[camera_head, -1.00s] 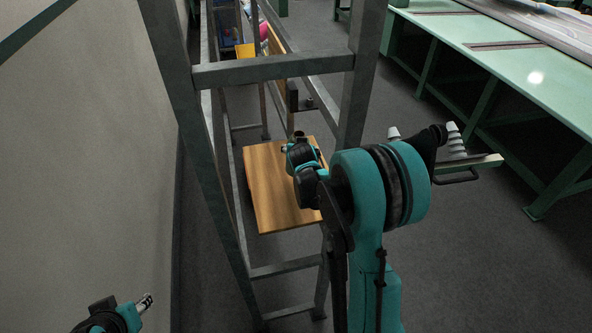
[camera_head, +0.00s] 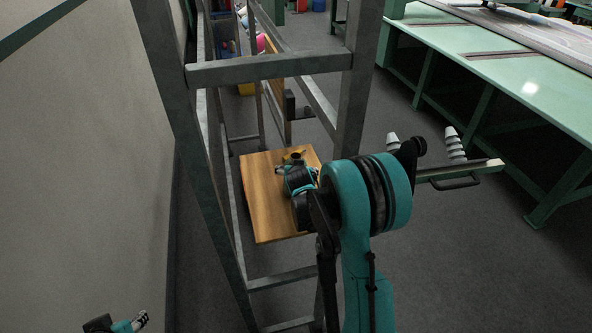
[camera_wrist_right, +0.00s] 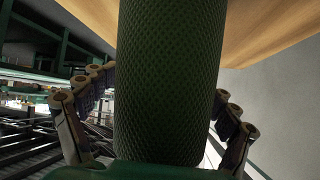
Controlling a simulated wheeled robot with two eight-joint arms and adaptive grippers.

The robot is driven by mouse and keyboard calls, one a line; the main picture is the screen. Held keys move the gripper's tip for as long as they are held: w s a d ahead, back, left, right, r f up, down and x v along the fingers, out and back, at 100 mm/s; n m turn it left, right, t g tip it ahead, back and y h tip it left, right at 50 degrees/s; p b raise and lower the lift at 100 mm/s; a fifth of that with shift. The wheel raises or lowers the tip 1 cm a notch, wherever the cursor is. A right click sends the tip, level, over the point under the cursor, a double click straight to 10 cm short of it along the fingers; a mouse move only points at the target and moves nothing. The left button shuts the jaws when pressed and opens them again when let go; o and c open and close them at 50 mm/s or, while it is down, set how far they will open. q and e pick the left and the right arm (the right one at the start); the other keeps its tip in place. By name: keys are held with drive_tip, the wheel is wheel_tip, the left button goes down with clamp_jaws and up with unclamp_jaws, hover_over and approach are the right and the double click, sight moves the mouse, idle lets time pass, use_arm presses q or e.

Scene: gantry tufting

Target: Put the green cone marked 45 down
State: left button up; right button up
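A dark green, mesh-textured cone (camera_wrist_right: 165,80) fills the middle of the right wrist view. No number shows on it. My right gripper (camera_wrist_right: 165,115) has its fingers on both sides of the cone, close against it, and looks shut on it. In the head view my right gripper (camera_head: 297,172) is over the wooden board (camera_head: 265,210) inside the metal frame, with a small dark end showing beside it. Whether the cone touches the board cannot be told. My left gripper (camera_head: 141,319) is at the lower left edge, mostly cut off, its opening unclear.
Grey metal frame posts (camera_head: 187,120) and a crossbar (camera_head: 270,68) surround the board. Two pale cones (camera_head: 454,142) stand on a bar (camera_head: 460,172) to the right of my arm. A long green table (camera_head: 500,75) is at right, a wall (camera_head: 80,170) at left.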

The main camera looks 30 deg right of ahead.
drive_tip(key=shift+r, duration=0.1)
drive_tip(key=shift+r, duration=0.2)
drive_tip(key=s+a+r+n+g+y+p, duration=0.1)
drive_tip(key=s+a+r+p, duration=0.1)
drive_tip(key=s+a+r, duration=0.55)
drive_tip(key=s+a+r+n+y+p, duration=0.15)
drive_tip(key=s+a+r, duration=0.3)
drive_tip(key=s, duration=0.55)
drive_tip(key=s+a+n+g+y, duration=0.1)
drive_tip(key=s+a+n, duration=0.1)
drive_tip(key=s+a, duration=0.2)
drive_tip(key=s+a+n+y, duration=0.1)
drive_tip(key=s+a, duration=0.3)
drive_tip(key=s, duration=0.6)
drive_tip(key=shift+a+n+g+p, duration=0.2)
drive_tip(key=shift+n+g+p, duration=0.15)
drive_tip(key=shift+g+p, duration=0.1)
